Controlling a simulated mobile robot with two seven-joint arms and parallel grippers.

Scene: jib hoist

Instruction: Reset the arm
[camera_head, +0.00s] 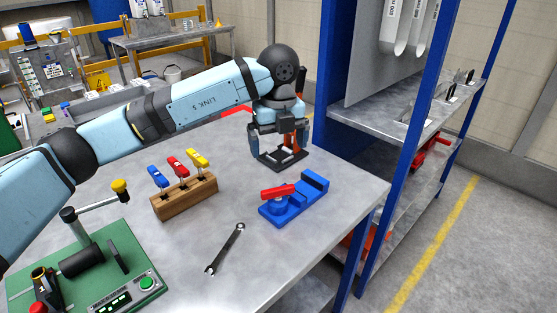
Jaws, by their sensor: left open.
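My left arm, light blue, reaches across the metal table from the left. My left gripper (279,146) points down near the table's far right part, with its fingers apart. A dark flat piece with a reddish part (283,160) shows just beneath the fingers. I cannot tell if they touch it, and the gripper partly hides it. My right gripper is not in view. No jib hoist can be clearly made out.
A blue fixture with a red bar (294,198) sits near the table's right edge. A wrench (225,249) lies in front. A wooden block (184,195) holds blue, red and yellow-handled tools. A green-based lever device (85,270) stands front left. A blue-framed shelf (402,120) rises at right.

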